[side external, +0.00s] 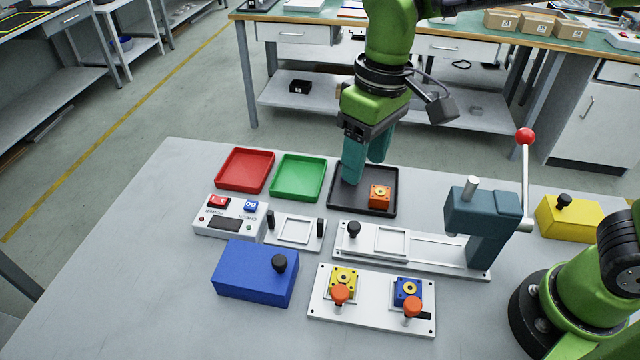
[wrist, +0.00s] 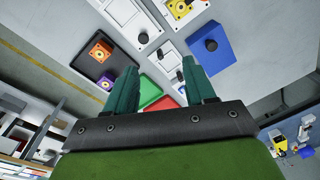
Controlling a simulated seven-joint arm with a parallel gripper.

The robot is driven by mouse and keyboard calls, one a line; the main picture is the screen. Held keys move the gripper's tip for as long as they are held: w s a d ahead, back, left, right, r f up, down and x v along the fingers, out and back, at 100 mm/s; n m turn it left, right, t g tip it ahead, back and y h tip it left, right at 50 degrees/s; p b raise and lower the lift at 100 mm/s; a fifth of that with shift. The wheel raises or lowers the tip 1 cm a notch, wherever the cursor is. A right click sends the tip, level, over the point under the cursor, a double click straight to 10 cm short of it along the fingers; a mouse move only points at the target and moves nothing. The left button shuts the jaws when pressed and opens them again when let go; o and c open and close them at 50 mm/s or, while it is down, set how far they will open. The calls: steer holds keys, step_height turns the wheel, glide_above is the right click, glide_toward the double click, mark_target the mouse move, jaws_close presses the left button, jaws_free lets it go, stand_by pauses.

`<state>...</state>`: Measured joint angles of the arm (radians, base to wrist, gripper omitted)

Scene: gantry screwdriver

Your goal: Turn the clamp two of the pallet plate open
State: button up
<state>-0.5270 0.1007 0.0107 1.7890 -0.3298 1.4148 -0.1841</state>
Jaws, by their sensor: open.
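The white pallet plate (side external: 372,315) lies at the front of the table. It carries a yellow block (side external: 343,277) on the left and a blue block (side external: 407,287) on the right. An orange-knobbed clamp stands at each block's front, the left clamp (side external: 340,295) and the right clamp (side external: 411,307). I cannot tell which is clamp two or whether either is turned open. My gripper (side external: 363,172) is open and empty, above the black tray, behind and apart from the plate. In the wrist view my gripper's fingers (wrist: 162,88) are spread; only part of the plate shows at the top edge.
The black tray (side external: 341,208) holds an orange block (side external: 380,196); the wrist view also shows a purple block (wrist: 106,81) there. A slide fixture with a red-balled lever press (side external: 482,225) stands between tray and plate. A blue box (side external: 252,275) is left of the plate.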

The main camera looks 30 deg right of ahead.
mark_target(340, 291)
steer(key=s+a+n+g+h, duration=0.2)
steer(key=a+n+g+h, duration=0.15)
steer(key=a, duration=0.95)
steer(key=shift+m+g, duration=0.25)
steer(key=shift+g, duration=0.1)
steer(key=x, duration=1.6)
steer(key=shift+w+f, duration=0.25)
steer(key=shift+f, duration=0.05)
jaws_close()
